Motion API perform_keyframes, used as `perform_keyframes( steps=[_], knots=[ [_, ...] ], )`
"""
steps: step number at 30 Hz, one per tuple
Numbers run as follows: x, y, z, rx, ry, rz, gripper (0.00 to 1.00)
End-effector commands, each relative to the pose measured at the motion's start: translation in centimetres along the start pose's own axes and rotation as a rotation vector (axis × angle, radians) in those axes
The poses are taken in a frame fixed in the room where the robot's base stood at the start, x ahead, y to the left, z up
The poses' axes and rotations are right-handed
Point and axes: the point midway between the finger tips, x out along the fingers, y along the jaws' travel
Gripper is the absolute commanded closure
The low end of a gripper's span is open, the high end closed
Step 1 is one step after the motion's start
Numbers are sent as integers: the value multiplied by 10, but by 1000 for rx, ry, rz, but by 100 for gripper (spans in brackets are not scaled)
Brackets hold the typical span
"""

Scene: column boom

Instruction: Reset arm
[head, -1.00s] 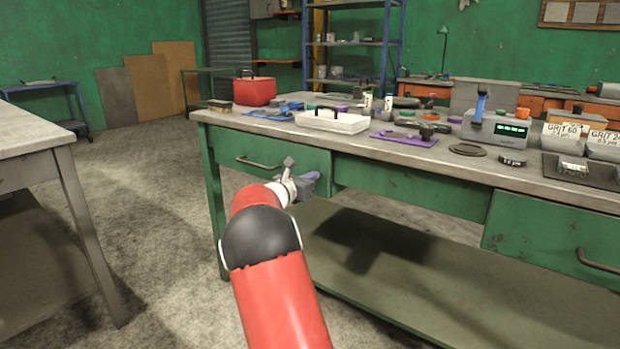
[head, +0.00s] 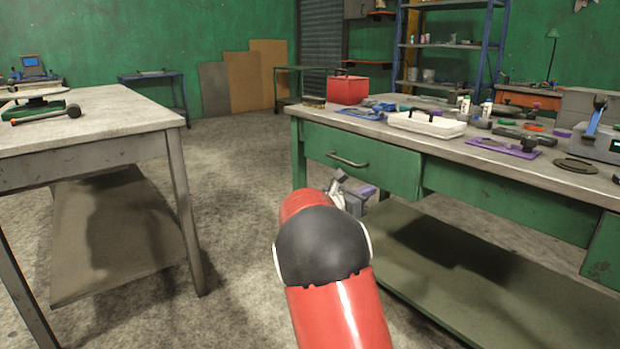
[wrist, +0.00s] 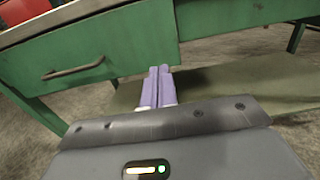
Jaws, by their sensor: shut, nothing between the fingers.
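My gripper (wrist: 158,72) shows in the wrist view with its two purple fingers pressed together and nothing between them. It points at the front of the green workbench (wrist: 135,40), below the drawer's level. In the head view my gripper (head: 372,194) is small and partly hidden behind my red arm, whose black joint is in the middle foreground. It hangs in front of the green workbench (head: 470,188), under the tabletop edge and close to the drawer (head: 362,160). I cannot tell whether it touches the bench.
A grey table (head: 95,140) stands at the left, with a hammer (head: 50,115) on it. Open concrete floor (head: 235,190) lies between the table and bench. A red box (head: 348,90), a white tray (head: 428,124) and tools crowd the bench top. The bench has a lower shelf (head: 480,300).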

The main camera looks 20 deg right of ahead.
Motion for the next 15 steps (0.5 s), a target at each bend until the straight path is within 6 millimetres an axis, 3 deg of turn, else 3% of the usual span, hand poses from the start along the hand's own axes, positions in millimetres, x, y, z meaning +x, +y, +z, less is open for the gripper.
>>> perform_keyframes(
  steps=[4,7,11,15],
  knots=[
    [-1,-5,1,22,14,-7,100],
    [-7,-25,3,124,85,-38,100],
    [-32,-73,0,395,274,-127,100],
    [-84,-127,-11,749,519,-263,100]
  ],
)
